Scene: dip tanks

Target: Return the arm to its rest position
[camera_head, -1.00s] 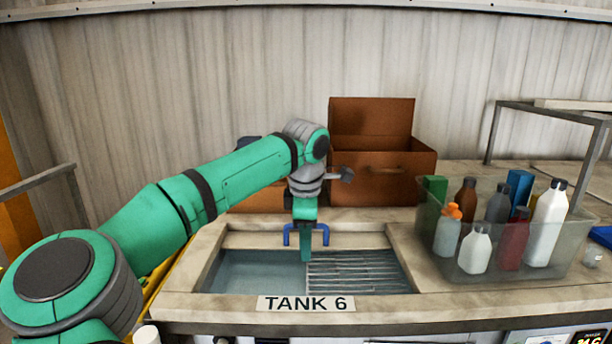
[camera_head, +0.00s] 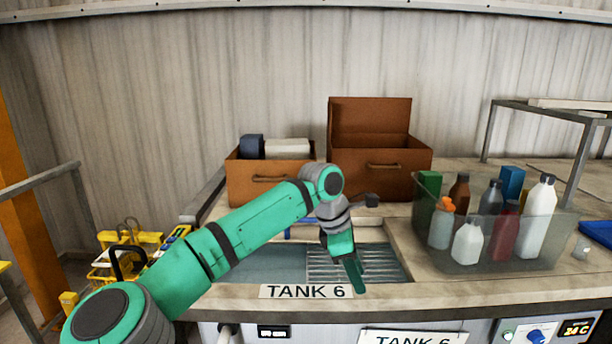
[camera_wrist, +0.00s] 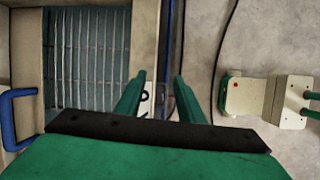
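My arm reaches over the sink-like basin marked TANK 6 (camera_head: 306,291), and my gripper (camera_head: 358,288) points down near the basin's front rim, right of the label. A blue handle (camera_head: 298,233) shows at the back of the basin, partly hidden behind my arm. It also shows at the left in the wrist view (camera_wrist: 12,118), clear of the fingers.
A clear bin (camera_head: 497,256) of bottles stands right of the basin. Two brown boxes (camera_head: 378,186) (camera_head: 267,190) stand behind it, the right one with its lid up. A metal frame (camera_head: 545,112) rises at the right. Yellow equipment (camera_head: 130,245) and a rail are at the left.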

